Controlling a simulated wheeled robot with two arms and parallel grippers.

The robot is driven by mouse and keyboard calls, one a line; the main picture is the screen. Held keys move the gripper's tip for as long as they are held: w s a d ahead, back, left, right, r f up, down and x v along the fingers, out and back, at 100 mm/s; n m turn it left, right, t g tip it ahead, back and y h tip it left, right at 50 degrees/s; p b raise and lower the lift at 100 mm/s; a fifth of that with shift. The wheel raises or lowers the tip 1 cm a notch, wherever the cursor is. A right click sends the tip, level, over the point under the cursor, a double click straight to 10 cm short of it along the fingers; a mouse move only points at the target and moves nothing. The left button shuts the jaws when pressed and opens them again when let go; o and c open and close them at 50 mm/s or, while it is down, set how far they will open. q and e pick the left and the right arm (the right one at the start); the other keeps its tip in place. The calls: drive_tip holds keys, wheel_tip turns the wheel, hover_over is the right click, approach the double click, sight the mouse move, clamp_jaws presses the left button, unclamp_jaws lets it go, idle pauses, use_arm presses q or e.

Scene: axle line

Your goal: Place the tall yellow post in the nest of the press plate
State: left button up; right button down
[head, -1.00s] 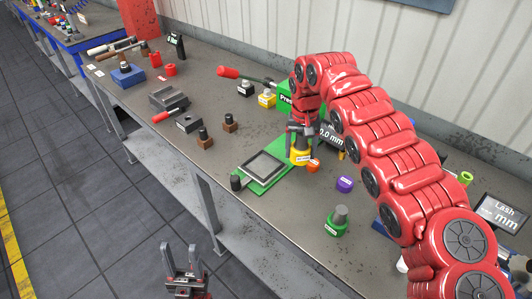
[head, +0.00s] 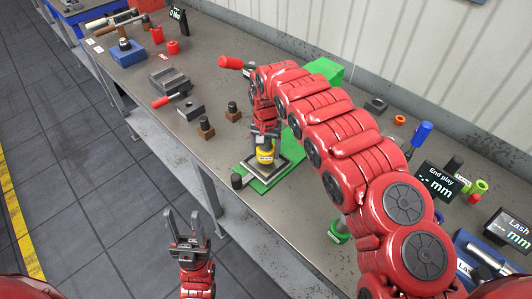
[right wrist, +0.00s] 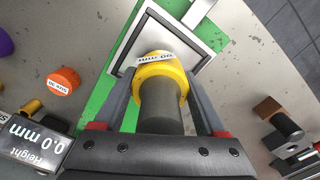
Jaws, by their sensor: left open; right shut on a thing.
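The tall yellow post (head: 265,155) has a yellow flanged base with a white label and a grey upper shaft. My right gripper (head: 265,133) is shut on it, and the right wrist view shows the post (right wrist: 157,75) upright between the two fingers (right wrist: 162,100). The press plate (head: 266,184) is green, with a grey square frame, the nest (right wrist: 208,61), on it. The post is over the nest's near side in the right wrist view; I cannot tell whether its base touches. My left gripper (head: 187,229) is open and empty in front of the bench.
Brown-based posts (head: 206,127) stand to the left. An orange cap (right wrist: 63,81) and a height display (right wrist: 35,140) are near the plate. My right arm hides part of the bench.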

drive_tip(key=shift+s+f+p, duration=0.15)
drive_tip(key=shift+f+p, duration=0.15)
drive_tip(key=shift+f, duration=0.8)
drive_tip(key=shift+f, duration=0.1)
drive_tip(key=shift+c, duration=1.1)
unclamp_jaws()
